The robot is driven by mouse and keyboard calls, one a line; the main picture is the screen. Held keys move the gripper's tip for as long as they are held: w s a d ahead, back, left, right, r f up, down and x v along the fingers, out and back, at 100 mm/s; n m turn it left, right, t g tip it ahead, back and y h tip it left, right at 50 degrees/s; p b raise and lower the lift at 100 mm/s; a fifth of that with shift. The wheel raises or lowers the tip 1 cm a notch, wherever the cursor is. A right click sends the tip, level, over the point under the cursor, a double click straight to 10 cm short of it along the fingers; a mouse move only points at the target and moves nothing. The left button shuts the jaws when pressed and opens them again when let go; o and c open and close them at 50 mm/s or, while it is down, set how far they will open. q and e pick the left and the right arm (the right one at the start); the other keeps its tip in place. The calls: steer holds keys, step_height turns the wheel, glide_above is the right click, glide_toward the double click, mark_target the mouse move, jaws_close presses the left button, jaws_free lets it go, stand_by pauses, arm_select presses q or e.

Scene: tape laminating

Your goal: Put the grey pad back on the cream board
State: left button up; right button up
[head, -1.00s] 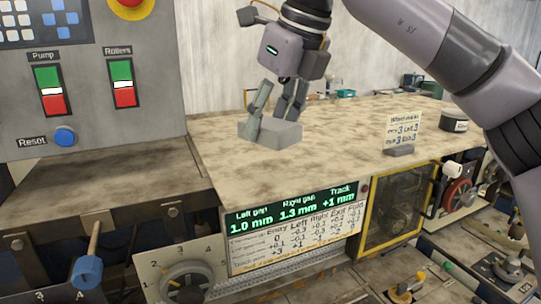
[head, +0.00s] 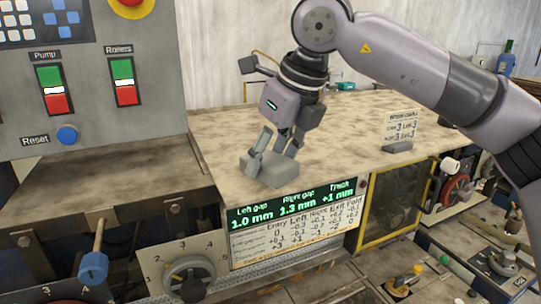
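The grey pad (head: 280,174) is a low block near the front edge of the mottled cream-brown worktop (head: 345,140), just above the green display. This worktop is the only broad cream surface in view; I cannot tell whether it is the cream board. My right gripper (head: 274,155) comes down from above with its fingers around the pad, one finger overlapping its near left side. It appears shut on the pad. I cannot tell whether the pad touches the worktop or hangs slightly above it. My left gripper is not in view.
A small sign (head: 401,126) stands on the worktop at right. The display panel (head: 293,204) and a dial (head: 188,279) are below the front edge. A switch panel (head: 90,70) rises at left. The worktop between pad and sign is clear.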

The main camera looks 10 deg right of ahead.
steer(key=o, duration=0.4)
steer(key=shift+c, duration=0.2)
steer(key=shift+r, duration=0.4)
steer(key=b+v, duration=0.2)
steer(key=v, duration=0.9)
steer(key=shift+r+b, duration=0.3)
steer(key=shift+b, duration=0.1)
